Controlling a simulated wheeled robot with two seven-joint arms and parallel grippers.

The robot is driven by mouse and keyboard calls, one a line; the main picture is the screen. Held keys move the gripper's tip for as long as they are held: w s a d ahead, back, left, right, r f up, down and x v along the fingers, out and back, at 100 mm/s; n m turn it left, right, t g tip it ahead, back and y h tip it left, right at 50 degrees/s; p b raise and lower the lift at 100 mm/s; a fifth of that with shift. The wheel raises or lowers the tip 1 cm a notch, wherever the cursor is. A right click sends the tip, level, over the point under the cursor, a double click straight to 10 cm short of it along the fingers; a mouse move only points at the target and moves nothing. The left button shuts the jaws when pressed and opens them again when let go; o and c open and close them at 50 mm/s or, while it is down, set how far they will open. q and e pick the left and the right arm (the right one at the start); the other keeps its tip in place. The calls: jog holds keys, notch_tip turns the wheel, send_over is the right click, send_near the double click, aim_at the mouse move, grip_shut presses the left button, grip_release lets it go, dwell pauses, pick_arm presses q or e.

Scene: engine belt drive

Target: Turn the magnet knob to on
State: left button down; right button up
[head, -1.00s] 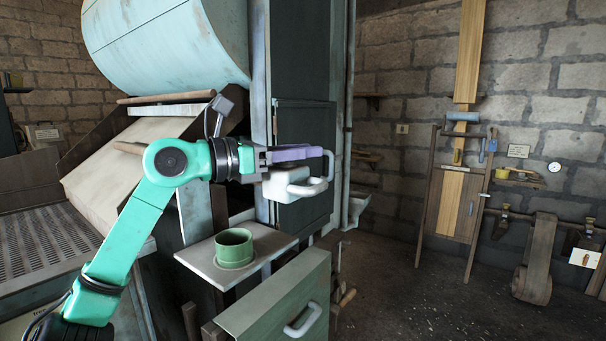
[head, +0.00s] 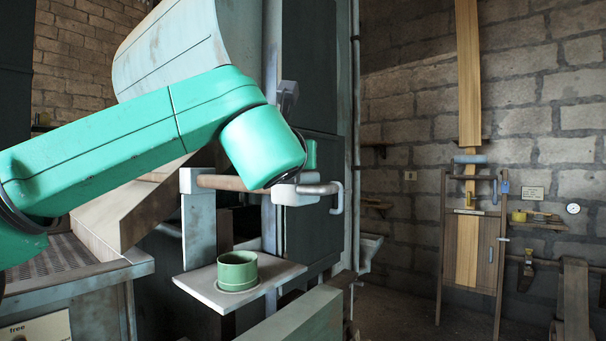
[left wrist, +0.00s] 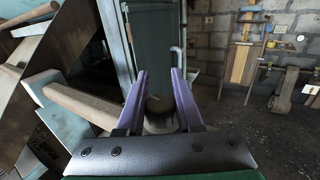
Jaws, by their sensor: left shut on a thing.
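In the left wrist view, the two purple fingers of my left gripper (left wrist: 158,100) stand either side of a rounded, dark-topped thing (left wrist: 159,104) and are shut on it. A pale part shows below it. I cannot tell for certain that it is the magnet knob, and no "on" mark is readable. My right gripper is not in view.
A wooden bar (head: 228,182) runs beside the white block from a pale upright. A green cup (head: 238,270) stands on a shelf (head: 197,287) below. A label reading "free" (head: 35,328) is at lower left. Open floor lies to the right, before the brick wall.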

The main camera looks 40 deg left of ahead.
pick_arm(q)
jog(key=shift+a+f+n+g+y, duration=0.1)
jog(key=shift+f+n+g+y, duration=0.05)
jog(key=shift+n+g+y, duration=0.7)
jog(key=shift+s+a+n+g+y, duration=0.1)
jog(key=shift+s+n+g+y, duration=0.05)
jog(key=shift+n+g+y, duration=0.4)
jog(key=shift+s+a+n+g+y, duration=0.1)
jog(key=shift+n+g+y, duration=0.15)
jog(key=shift+y, duration=0.45)
jog(key=c, duration=0.6)
grip_release()
jog(key=shift+o, duration=0.2)
jog(key=shift+s+d+b, duration=0.4)
jog(key=shift+b, duration=0.05)
jog(key=v, duration=1.3)
jog(key=shift+s, duration=0.15)
jog(key=shift+d, duration=0.15)
